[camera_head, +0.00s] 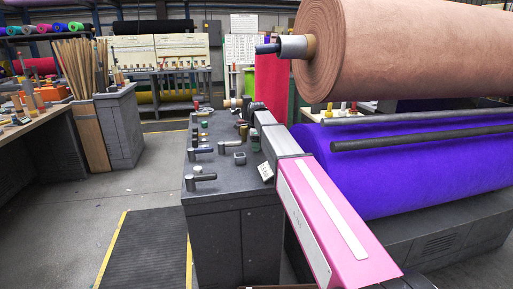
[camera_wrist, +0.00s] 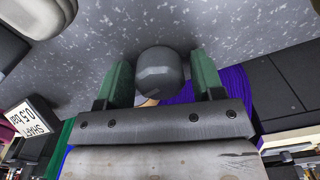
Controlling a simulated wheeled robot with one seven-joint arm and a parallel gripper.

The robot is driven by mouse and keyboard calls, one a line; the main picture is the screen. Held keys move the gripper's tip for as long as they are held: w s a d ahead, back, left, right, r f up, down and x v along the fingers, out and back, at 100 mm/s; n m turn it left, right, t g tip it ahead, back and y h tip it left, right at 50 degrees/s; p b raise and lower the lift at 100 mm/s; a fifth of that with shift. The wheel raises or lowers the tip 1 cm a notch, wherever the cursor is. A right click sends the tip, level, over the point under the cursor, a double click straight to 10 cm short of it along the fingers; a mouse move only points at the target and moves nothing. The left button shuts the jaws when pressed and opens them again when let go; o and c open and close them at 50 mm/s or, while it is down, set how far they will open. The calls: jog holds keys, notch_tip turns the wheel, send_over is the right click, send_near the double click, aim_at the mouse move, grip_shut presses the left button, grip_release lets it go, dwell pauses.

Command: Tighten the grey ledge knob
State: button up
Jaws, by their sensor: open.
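The grey ledge knob (camera_wrist: 159,76) is a dark grey round knob in the middle of the wrist view. My gripper (camera_wrist: 161,66) is open, with one green finger on each side of the knob. Only narrow gaps show between the knob and the fingers, and I cannot tell if either touches. The knob stands in front of a speckled grey surface (camera_wrist: 120,25). In the head view my pink and grey arm reaches over the right side of the dark grey ledge (camera_head: 225,180); I cannot make out the fingers or this knob there.
Several lever handles (camera_head: 200,176) and small knobs stand on the ledge. A white label (camera_wrist: 35,118) stands near the gripper. A brown felt roll (camera_head: 410,50) and a purple felt roll (camera_head: 400,165) are on the right. Open floor (camera_head: 150,185) lies left of the ledge.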

jog(key=c, duration=0.9)
jog(key=m, duration=0.7)
